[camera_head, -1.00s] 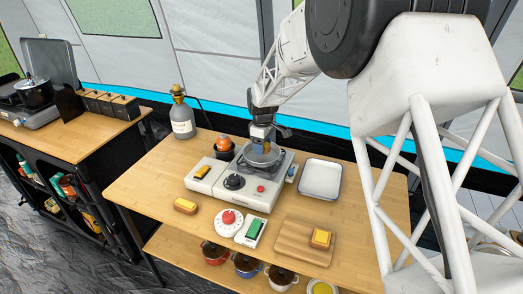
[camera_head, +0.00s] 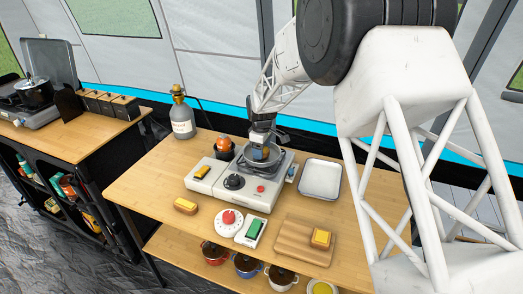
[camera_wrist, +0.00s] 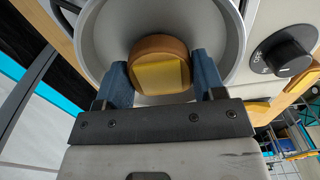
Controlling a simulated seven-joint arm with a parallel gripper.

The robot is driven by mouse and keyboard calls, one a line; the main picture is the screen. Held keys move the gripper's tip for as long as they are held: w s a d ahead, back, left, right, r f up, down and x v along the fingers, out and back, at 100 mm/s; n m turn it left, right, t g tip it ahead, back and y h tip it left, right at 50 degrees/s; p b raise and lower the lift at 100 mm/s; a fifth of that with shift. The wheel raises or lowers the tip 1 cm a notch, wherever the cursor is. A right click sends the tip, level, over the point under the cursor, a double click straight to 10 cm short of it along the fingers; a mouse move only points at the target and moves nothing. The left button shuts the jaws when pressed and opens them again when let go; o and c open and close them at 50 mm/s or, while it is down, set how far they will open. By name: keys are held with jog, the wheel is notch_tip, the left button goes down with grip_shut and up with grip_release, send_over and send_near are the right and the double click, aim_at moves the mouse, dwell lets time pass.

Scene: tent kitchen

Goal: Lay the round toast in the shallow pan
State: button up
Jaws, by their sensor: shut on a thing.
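The shallow pan (camera_head: 276,163) is grey and round and sits on the stove's burner. It also shows in the wrist view (camera_wrist: 95,35), filling much of the picture. The round toast (camera_wrist: 160,52) is brown at the rim with a yellow square on top. My gripper (camera_wrist: 160,75) is shut on it, one blue finger on each side. Gripper and toast are over the inside of the pan. I cannot tell whether the toast touches the pan floor. In the head view my gripper (camera_head: 260,151) points down at the pan and the toast cannot be made out.
The white stove (camera_head: 222,183) has a black knob (camera_head: 235,182). A white tray (camera_head: 321,179) is to the right. A cutting board (camera_head: 298,246) with square toast (camera_head: 321,238) and another toast (camera_head: 186,205) are in front.

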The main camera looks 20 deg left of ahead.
jog(key=shift+f, duration=0.3)
jog(key=o, duration=1)
jog(key=shift+r, duration=0.15)
notch_tip(320, 180, up, 12)
dwell(0.4)
dwell(0.7)
